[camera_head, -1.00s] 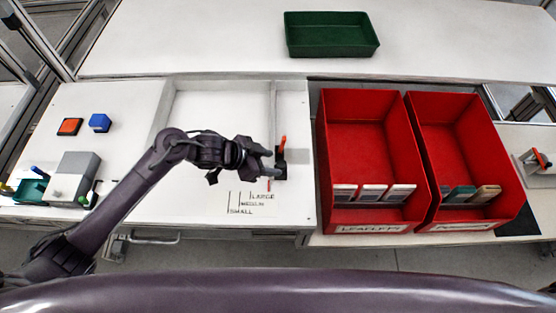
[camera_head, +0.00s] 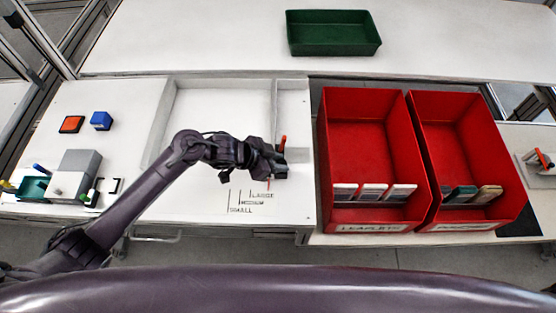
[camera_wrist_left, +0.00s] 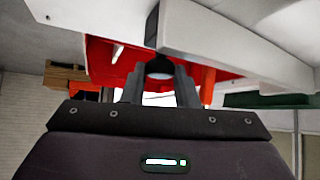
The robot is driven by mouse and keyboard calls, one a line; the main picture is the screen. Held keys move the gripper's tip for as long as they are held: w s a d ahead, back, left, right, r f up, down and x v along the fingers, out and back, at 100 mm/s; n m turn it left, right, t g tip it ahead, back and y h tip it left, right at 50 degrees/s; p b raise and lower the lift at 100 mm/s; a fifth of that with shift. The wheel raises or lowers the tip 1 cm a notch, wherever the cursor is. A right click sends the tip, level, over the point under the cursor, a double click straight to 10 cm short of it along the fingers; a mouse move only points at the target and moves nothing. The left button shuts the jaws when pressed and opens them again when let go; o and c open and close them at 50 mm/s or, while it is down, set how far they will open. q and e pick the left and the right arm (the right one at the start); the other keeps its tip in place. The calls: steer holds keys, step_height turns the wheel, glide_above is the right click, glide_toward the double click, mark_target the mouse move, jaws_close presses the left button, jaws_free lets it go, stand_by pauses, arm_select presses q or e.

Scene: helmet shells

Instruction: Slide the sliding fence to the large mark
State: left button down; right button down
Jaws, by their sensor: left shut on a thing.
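The sliding fence (camera_head: 274,105) is a pale upright bar between a wide bay and a narrow bay on the white worktop. A dark handle and an orange lever (camera_head: 283,143) sit at its near end. A thin red pointer (camera_head: 269,184) shows below, to the right of the large mark (camera_head: 249,197). My left gripper (camera_head: 274,160) is shut on the fence's handle, which it partly hides. In the left wrist view my left fingers (camera_wrist_left: 160,85) stand close together below the pale fence bar (camera_wrist_left: 225,45). My right gripper is not in view.
Medium and small marks (camera_head: 240,201) lie left of the large one. Two red bins (camera_head: 362,115) stand right of the worktop, and a green tray (camera_head: 333,49) at the back. A grey block (camera_head: 80,170) and small orange and blue blocks (camera_head: 100,121) lie at left.

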arm_select(q)
steer(key=shift+a, duration=0.1)
steer(key=a+p, duration=0.1)
steer(key=a, duration=0.4)
steer(key=shift+a+p, duration=0.15)
steer(key=shift+p, duration=0.2)
steer(key=c, duration=1.1)
jaws_free()
steer(key=shift+c, duration=0.2)
steer(key=b+v, duration=0.1)
steer(key=v, duration=0.6)
steer(key=shift+r, duration=0.25)
steer(key=shift+a, duration=0.2)
